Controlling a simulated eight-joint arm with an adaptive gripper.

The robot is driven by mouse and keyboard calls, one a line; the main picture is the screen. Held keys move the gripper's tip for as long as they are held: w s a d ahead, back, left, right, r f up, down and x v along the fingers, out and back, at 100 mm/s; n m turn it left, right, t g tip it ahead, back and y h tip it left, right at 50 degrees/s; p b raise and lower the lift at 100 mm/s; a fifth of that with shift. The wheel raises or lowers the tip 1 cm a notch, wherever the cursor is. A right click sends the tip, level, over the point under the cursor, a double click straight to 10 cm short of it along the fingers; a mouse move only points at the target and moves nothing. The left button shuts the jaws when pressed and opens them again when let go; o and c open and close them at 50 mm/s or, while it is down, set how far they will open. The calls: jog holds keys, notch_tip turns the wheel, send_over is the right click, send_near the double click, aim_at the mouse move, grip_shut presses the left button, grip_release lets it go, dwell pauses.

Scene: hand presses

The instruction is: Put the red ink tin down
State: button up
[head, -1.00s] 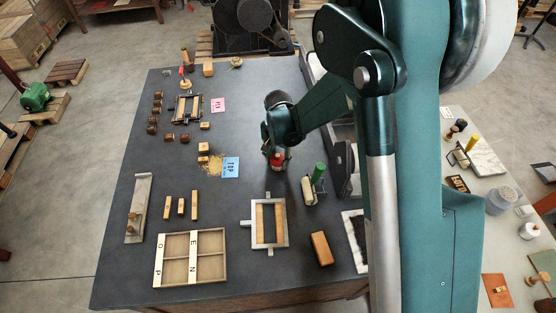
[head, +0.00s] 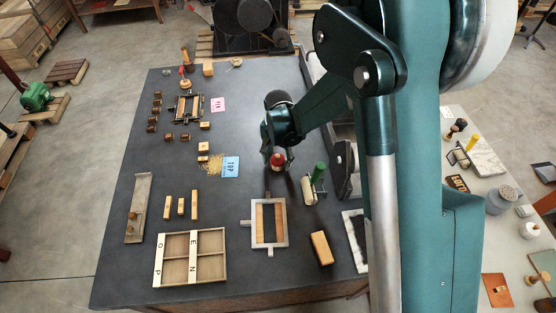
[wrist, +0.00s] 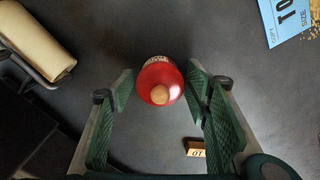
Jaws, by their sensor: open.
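The red ink tin (head: 277,160) has a pale round knob on top and stands, it appears, on the dark bench top near its middle. In the wrist view the tin (wrist: 158,82) sits between the tips of my gripper (wrist: 160,84), knob towards the camera. My gripper is open, with a gap between the tin and each green finger pad. In the head view my gripper (head: 278,165) is around the tin, partly hidden by my arm. The tin's underside is hidden.
A green-handled roller (head: 315,182) stands close to the right of the tin. A metal frame (head: 284,228) lies in front, and a blue card (head: 230,167) to the left. A small lettered block (wrist: 195,148) lies near my fingers. Bare bench lies left of the tin.

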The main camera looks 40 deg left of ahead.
jog(key=shift+r+b, duration=0.6)
jog(key=shift+r, duration=5.45)
jog(key=shift+o, duration=0.3)
jog(key=shift+r, duration=0.1)
